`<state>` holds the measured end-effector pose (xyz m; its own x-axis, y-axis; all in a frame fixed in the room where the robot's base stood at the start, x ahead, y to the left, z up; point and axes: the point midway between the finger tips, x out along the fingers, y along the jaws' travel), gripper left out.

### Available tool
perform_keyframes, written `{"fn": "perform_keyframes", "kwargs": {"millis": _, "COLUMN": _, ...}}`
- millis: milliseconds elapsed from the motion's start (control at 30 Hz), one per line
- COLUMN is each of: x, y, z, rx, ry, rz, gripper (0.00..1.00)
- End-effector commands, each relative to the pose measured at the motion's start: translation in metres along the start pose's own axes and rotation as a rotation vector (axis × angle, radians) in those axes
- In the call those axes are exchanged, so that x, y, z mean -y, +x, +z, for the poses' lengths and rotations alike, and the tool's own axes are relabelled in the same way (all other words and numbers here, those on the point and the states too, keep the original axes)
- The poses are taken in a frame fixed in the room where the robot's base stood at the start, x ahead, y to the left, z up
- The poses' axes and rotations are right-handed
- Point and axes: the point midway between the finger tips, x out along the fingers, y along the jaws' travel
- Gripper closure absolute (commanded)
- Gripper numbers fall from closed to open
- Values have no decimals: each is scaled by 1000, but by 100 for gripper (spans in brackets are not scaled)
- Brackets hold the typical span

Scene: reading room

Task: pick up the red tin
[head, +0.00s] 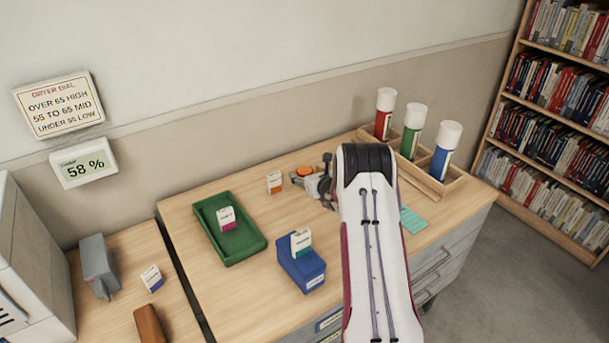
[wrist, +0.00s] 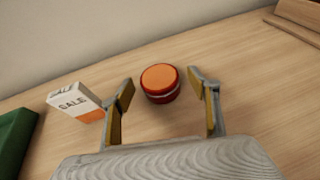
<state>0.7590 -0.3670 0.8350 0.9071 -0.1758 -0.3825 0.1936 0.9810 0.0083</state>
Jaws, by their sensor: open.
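The red tin (wrist: 160,84) is a short round tin with an orange top and a pale band around its side. It stands upright on the wooden desk. In the head view the tin (head: 304,171) is partly hidden by my gripper (head: 308,183). In the wrist view my gripper (wrist: 165,100) is open, with one finger to the left of the tin and one to the right. The tin is just beyond the fingertips, roughly centred, with room on both sides. I see no contact.
A green tray (head: 257,244) and blue box (head: 303,279) are on the left. A wooden rack (head: 456,184) with three bottles stands at the right.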

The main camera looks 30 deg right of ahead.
Motion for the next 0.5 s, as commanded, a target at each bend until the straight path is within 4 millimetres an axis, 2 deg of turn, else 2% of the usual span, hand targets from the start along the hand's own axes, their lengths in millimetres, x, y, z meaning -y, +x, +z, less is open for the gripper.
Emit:
{"fn": "perform_keyframes", "kwargs": {"millis": 200, "x": -1, "y": 16, "z": 0, "rx": 0, "ry": 0, "rz": 1, "gripper": 40}}
{"fn": "perform_keyframes", "kwargs": {"millis": 500, "x": -1, "y": 22, "z": 0, "rx": 0, "ry": -1, "rz": 1, "gripper": 40}}
